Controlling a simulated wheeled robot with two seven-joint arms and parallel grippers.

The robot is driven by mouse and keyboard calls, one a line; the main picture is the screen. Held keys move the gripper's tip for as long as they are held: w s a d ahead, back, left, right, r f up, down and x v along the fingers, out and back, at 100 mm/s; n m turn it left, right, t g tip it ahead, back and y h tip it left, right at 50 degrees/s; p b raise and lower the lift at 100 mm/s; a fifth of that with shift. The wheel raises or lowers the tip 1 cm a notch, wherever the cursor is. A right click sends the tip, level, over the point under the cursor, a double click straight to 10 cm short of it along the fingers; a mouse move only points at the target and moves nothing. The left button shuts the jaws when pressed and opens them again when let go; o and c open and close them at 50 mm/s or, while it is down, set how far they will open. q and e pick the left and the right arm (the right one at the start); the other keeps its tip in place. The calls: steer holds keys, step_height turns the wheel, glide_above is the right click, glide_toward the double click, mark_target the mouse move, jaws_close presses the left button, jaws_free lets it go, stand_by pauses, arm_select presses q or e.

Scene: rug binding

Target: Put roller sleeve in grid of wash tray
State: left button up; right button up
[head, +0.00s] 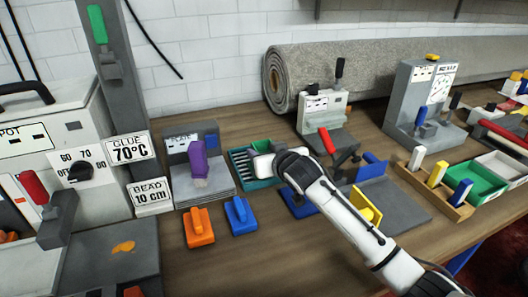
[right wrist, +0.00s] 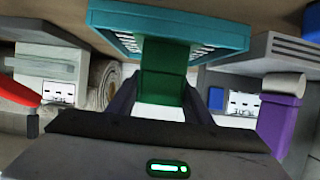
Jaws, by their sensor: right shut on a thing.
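The wash tray (head: 240,167) is a teal tray with a ribbed grid, standing on the bench left of centre. It also shows at the top of the right wrist view (right wrist: 110,28). My right gripper (head: 262,152) is over the tray's right part, its fingers mostly hidden by its white body in the head view. In the right wrist view its dark fingers (right wrist: 163,98) are shut on a green piece, which looks like the roller sleeve (right wrist: 163,55). The sleeve's far end overlaps the tray's grid; I cannot tell whether it touches. Its green top also shows in the head view (head: 261,144). My left gripper is out of view.
Orange (head: 198,228) and blue (head: 240,215) handled blocks lie in front of the tray. A grey plate stand with a purple handle (head: 198,160) is left of it. A grey machine with a red lever (head: 327,140) and a rolled rug (head: 350,65) are behind and right.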

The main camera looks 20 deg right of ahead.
steer(key=o, duration=1.2)
steer(key=shift+f, duration=0.1)
steer(key=shift+o, duration=0.2)
steer(key=shift+r, duration=0.25)
steer(key=v, duration=1.2)
